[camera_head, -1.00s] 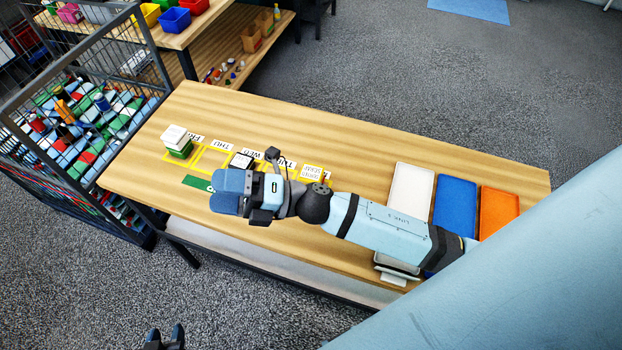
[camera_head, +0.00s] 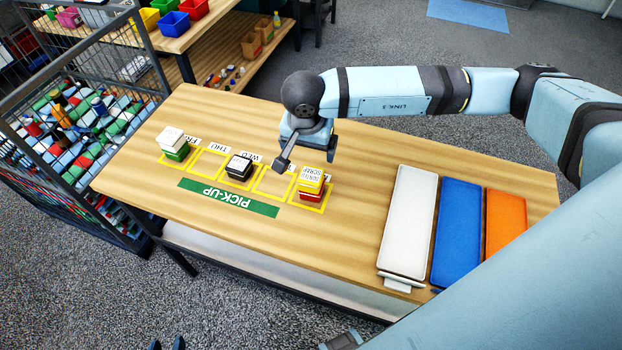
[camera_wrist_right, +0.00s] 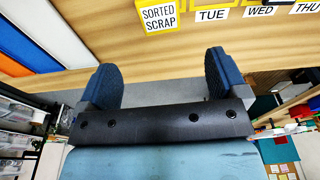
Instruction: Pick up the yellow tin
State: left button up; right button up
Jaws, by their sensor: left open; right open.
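The yellow tin (camera_head: 312,187) sits on top of a red tin (camera_head: 311,197) in the rightmost yellow-outlined square on the table. A white "SORTED SCRAP" label shows at it. My right gripper (camera_head: 308,145) is open and empty, at the table's far side behind the squares, apart from the tin. Its spread fingers show in the wrist view (camera_wrist_right: 160,75). My left gripper (camera_head: 167,344) shows only as dark tips at the bottom edge.
White (camera_head: 408,222), blue (camera_head: 456,232) and orange (camera_head: 505,225) trays lie at the right. A wire cage (camera_head: 75,130) is at the left. Bare table lies between the tin and trays.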

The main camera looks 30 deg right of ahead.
aim_at(311, 175)
jog(key=f, duration=0.4)
jog(key=f+p, duration=0.1)
jog(key=f, duration=0.2)
jog(key=shift+w+d, duration=0.3)
jog(key=shift+w, duration=0.05)
jog(key=f, duration=0.2)
jog(key=f+p, duration=0.1)
jog(key=f, duration=0.1)
jog(key=shift+w+d+f+p, duration=0.1)
jog(key=shift+d+f+p, duration=0.1)
jog(key=shift+f+p, duration=0.15)
jog(key=shift+f, duration=0.45)
jog(key=shift+w, duration=0.1)
jog(key=c, duration=1.1)
